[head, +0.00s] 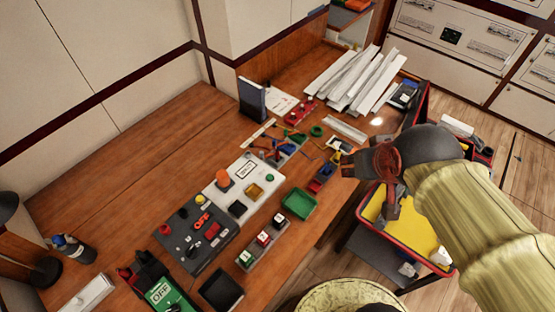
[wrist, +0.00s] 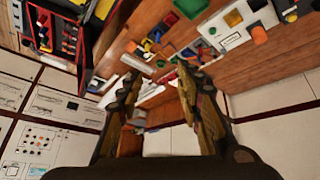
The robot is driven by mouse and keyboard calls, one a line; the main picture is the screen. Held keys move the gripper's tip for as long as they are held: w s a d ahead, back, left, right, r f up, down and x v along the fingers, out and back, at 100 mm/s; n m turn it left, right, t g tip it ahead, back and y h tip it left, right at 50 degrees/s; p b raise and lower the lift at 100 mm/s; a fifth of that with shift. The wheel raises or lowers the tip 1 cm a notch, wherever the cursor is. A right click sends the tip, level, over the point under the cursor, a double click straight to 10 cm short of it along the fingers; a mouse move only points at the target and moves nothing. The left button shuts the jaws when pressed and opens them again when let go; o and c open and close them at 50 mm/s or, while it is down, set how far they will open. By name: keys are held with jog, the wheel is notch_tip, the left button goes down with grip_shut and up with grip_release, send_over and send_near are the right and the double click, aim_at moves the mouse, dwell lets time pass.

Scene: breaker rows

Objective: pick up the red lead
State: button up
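I cannot pick out the red lead for certain. A cluster of thin coloured pieces (head: 272,150), orange, blue and red, lies on the bench in the head view, and a lead may be among them. In the wrist view a small red strip (wrist: 171,77) shows beyond the gap between my fingers; I cannot tell what it is. My gripper (head: 364,190) hangs over the right edge of the bench, right of the cluster and apart from it. It also shows in the wrist view (wrist: 160,82), its fingers spread with nothing seen between them.
A green tray (head: 299,204) and small blue bins stand near the bench's front edge. White trunking strips (head: 352,78) lie at the back right. A grey breaker panel (head: 197,235) lies left of a white panel. A red-rimmed cart (head: 372,214) with a yellow surface stands below my gripper.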

jog(key=w+d+f+n+t+b, duration=0.15)
jog(key=w+f, duration=0.45)
jog(key=w, duration=0.6)
jog(key=n+t+y+b, duration=0.3)
jog(key=b, duration=0.2)
send_near(278, 151)
jog(key=w+d+r, duration=0.2)
jog(key=d+r, duration=0.5)
jog(key=d, duration=0.2)
jog(key=a+f+y+b, duration=0.1)
jog(key=a+f, duration=0.2)
jog(key=w+a+f+n+y+b, duration=0.1)
jog(key=a+f+y, duration=0.1)
jog(key=a+f, duration=0.1)
jog(key=w+a+f+n+y+b, duration=0.1)
jog(key=a+f+y, duration=0.1)
jog(key=f, duration=0.3)
jog(key=shift+w+a+f+b, duration=0.1)
jog(key=shift+w+a+b, duration=0.15)
jog(key=shift+a, duration=0.25)
jog(key=b+x, duration=0.1)
jog(key=x, duration=0.1)
jog(key=b+x, duration=0.1)
jog(key=x, duration=0.2)
jog(key=shift+w+d+f, duration=0.1)
jog(key=shift+w+d, duration=0.15)
jog(key=shift+d, duration=0.05)
jog(key=c, duration=0.3)
jog(key=shift+t, duration=0.25)
grip_shut()
